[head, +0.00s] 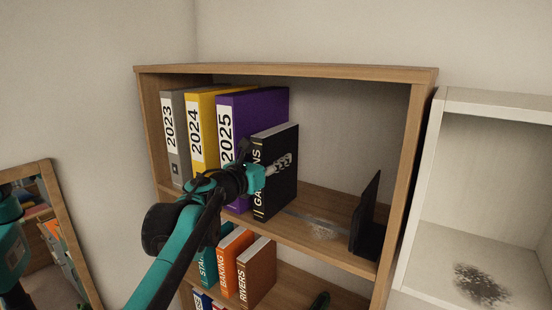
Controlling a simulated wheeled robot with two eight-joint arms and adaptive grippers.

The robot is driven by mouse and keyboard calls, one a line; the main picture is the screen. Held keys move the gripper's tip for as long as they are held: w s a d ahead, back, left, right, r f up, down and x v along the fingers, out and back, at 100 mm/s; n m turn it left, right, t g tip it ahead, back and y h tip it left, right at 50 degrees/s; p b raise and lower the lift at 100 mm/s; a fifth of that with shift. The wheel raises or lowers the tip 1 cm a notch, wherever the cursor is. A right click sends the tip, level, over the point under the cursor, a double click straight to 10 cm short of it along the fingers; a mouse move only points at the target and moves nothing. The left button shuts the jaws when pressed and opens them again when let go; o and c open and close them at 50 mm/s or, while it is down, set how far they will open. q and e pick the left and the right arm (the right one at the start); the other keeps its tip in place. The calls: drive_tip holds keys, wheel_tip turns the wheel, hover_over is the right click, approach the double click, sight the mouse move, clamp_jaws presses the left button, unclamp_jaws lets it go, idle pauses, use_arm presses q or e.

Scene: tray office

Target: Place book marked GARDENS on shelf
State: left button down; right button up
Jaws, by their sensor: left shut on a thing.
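The black book marked GARDENS (283,189) stands upright on the upper shelf board (330,232) of the wooden bookcase, beside the purple 2025 binder (268,102). My left gripper (281,166) is shut on the black book, with a finger lying against its broad side. The arm hides part of the spine lettering. Whether the book's bottom edge touches the board is hard to tell. My right gripper is not in view.
Grey 2023 (172,140) and yellow 2024 (203,133) binders stand further left. A black bookend (367,222) stands at the right, with free board before it. Books, including RIVERS (259,275), fill the lower shelf's left. A white shelf unit (490,103) adjoins at right.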

use_arm(q)
drive_tip(key=shift+s, duration=0.2)
drive_tip(key=c, duration=1.2)
unclamp_jaws()
drive_tip(key=shift+a, duration=0.1)
drive_tip(key=shift+o, duration=0.3)
drive_tip(key=shift+w, duration=0.1)
drive_tip(key=shift+s+a+r, duration=0.1)
drive_tip(key=shift+s, duration=0.1)
drive_tip(key=b+v, duration=0.2)
drive_tip(key=v, duration=0.9)
drive_tip(key=shift+s, duration=0.25)
drive_tip(key=shift+a, duration=0.15)
